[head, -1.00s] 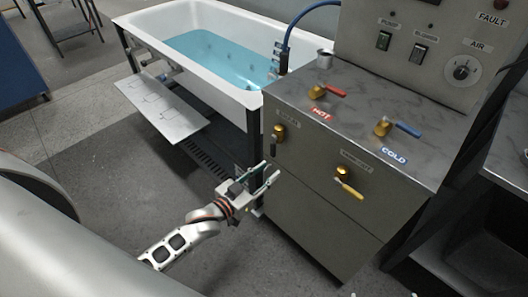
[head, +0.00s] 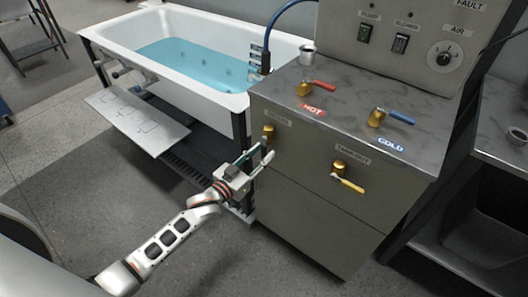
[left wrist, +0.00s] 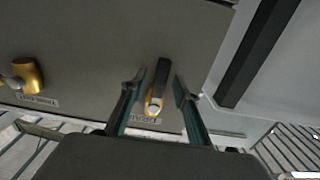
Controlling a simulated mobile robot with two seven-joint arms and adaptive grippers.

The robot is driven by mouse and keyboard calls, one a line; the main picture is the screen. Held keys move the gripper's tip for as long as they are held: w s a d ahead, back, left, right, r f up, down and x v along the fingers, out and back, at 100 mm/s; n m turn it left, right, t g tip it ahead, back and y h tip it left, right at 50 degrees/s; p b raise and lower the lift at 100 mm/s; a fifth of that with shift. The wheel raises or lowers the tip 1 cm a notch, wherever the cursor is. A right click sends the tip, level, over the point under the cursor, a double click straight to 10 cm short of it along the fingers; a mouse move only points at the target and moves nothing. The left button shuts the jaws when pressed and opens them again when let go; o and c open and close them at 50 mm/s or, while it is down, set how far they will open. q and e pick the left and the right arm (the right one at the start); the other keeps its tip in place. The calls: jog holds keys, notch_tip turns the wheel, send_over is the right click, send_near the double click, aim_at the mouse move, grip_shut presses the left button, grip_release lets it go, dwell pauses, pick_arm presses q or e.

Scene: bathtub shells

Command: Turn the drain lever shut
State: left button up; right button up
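The drain lever (head: 268,131) is on the cabinet's front panel at the upper left, under a small label. It has a brass body and a dark handle; my gripper partly hides the handle in the head view. In the left wrist view the dark handle (left wrist: 162,72) points up the picture from the brass body (left wrist: 154,104). My left gripper (head: 262,158) is open in front of the panel. The left wrist view shows its two fingers (left wrist: 158,86) on either side of the lever, with gaps; whether they touch it I cannot tell. My right gripper is not in view.
A second front valve with a yellow handle (head: 347,182) sits to the right. Red hot (head: 318,85) and blue cold (head: 398,116) levers are on the cabinet top (head: 350,88). The white bathtub (head: 122,42) holds blue water. A grey panel (head: 138,122) juts out beside it.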

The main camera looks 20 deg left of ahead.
pick_arm(q)
jog(key=shift+x, duration=0.8)
grip_shut()
